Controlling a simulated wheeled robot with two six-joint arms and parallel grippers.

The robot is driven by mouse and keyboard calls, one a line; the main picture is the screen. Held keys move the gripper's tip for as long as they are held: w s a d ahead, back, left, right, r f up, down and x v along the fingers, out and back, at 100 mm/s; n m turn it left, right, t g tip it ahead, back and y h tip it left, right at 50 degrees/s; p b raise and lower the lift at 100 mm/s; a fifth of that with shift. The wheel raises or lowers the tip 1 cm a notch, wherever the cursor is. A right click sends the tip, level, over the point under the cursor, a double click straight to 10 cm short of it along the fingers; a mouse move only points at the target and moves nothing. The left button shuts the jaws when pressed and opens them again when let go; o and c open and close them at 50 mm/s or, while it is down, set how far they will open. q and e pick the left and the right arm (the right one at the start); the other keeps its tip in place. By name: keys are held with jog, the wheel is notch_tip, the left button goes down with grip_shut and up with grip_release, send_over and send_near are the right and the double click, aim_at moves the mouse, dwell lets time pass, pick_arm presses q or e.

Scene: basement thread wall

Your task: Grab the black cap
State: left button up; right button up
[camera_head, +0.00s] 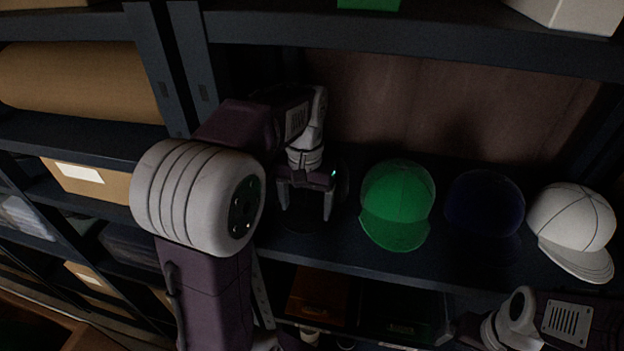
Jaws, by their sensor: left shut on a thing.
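The black cap (300,222) is at the left end of the row of caps on the dark shelf, and it is hard to make out against the shelf. My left gripper (305,212) reaches down over it from above, with its two fingers on the cap, and is shut on it. The gripper and wrist hide part of the cap's crown. I cannot tell whether the cap is off the shelf. My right gripper (462,328) is low at the right, below the shelf's front edge, dark and partly visible; its jaws cannot be made out.
A green cap (398,197) sits just right of the black cap. A dark blue cap (484,203) and a white cap (574,222) follow to the right. A shelf upright (190,70) stands left of my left gripper. Another shelf board (430,38) runs above.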

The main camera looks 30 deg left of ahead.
pick_arm(q)
jog(key=shift+r, duration=0.5)
notch_tip(320, 180, up, 2)
jog(key=shift+w+r+b, duration=0.1)
jog(key=shift+b, duration=0.25)
jog(key=s+d+b, duration=0.1)
jog(key=s, duration=0.2)
jog(key=s+d+b, duration=0.2)
jog(key=s, duration=0.1)
jog(key=s+d+b, duration=0.1)
jog(key=s+d, duration=0.1)
jog(key=s, duration=0.1)
jog(key=shift+d, duration=0.15)
jog(key=s+d+b, duration=0.3)
jog(key=s+b, duration=0.3)
jog(key=b, duration=0.3)
jog(key=shift+s+d+r, duration=0.15)
jog(key=shift+s+d, duration=0.2)
jog(key=shift+s, duration=0.05)
